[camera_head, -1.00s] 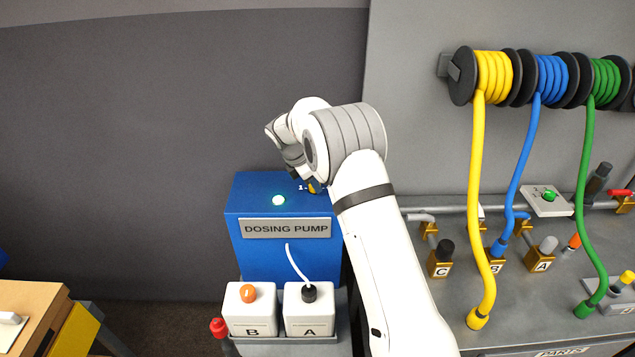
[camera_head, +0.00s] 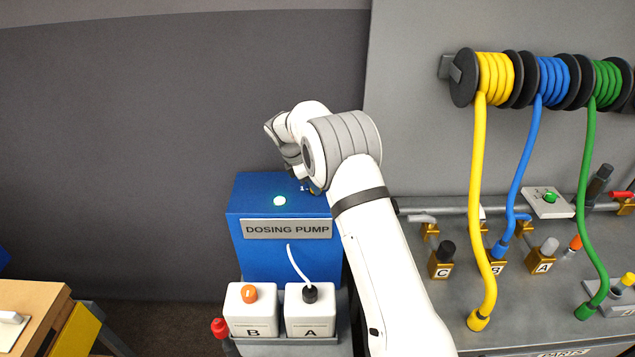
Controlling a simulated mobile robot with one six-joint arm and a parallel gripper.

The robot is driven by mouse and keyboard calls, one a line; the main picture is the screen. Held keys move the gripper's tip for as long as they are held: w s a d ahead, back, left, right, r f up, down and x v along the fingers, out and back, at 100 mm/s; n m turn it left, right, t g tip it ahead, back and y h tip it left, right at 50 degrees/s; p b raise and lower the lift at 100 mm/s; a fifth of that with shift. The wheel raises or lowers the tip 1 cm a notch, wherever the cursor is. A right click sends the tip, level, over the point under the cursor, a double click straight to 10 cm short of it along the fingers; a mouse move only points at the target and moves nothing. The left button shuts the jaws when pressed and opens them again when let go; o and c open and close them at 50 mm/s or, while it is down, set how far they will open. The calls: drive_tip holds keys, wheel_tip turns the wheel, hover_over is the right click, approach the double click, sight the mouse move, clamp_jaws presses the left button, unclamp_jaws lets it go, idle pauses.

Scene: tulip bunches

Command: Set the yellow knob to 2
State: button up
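My gripper is behind my wrist, over the right part of the pump's top. Its fingertips are hidden, and I cannot tell whether it touches the knob.
White canisters B (camera_head: 247,317) and A (camera_head: 311,318) stand before the pump. A thin white tube runs from A to the pump. Yellow (camera_head: 476,210), blue and green hoses hang over the grey bench at right. A wooden box (camera_head: 30,310) is at lower left.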

drive_tip(key=o, duration=0.4)
drive_tip(key=shift+b+v, duration=0.9)
drive_tip(key=shift+v, duration=3.05)
